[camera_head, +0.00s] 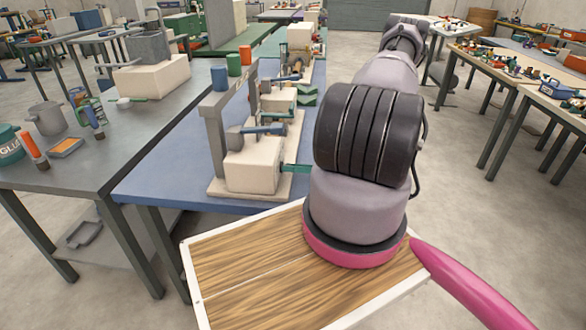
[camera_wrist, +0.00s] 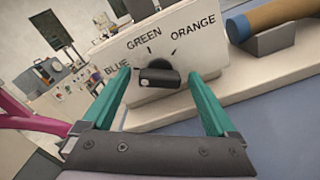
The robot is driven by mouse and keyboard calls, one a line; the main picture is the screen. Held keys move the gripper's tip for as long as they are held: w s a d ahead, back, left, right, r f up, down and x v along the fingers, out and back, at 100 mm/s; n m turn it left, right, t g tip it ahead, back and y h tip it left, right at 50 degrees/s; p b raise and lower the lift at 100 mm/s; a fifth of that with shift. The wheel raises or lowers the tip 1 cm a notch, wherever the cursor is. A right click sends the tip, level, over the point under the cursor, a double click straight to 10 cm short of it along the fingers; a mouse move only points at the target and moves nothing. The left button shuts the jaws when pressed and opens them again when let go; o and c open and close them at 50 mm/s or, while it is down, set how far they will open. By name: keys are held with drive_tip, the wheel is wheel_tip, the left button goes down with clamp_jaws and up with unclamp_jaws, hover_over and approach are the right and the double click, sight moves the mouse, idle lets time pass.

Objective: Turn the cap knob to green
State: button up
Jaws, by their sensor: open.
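In the wrist view, a dark cap knob (camera_wrist: 158,80) sits on the front of a cream box (camera_wrist: 205,58). The labels BLUE, GREEN and ORANGE run from left to right above it. The knob's raised bar lies roughly level in the picture; I cannot tell surely which label it points to. My gripper (camera_wrist: 157,74) is open, its teal fingers on either side of the knob with gaps visible. In the head view, a teal finger of my gripper (camera_head: 296,168) shows beside the box (camera_head: 253,165); my arm hides the rest.
The box stands on a pale base plate (camera_wrist: 262,89) on a blue table (camera_head: 150,180). A tan cylinder in a grey holder (camera_wrist: 272,43) is right of the labels. A grey upright frame (camera_head: 217,140) stands by the box. A grey table (camera_head: 60,175) with cans is at the left.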

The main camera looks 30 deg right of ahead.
drive_tip(key=c, duration=1.4)
drive_tip(key=shift+o, duration=0.2)
drive_tip(key=shift+m, duration=0.3)
drive_tip(key=m, duration=1.1)
drive_tip(key=shift+f, duration=0.1)
drive_tip(key=o, duration=1.4)
drive_tip(key=shift+c, duration=0.2)
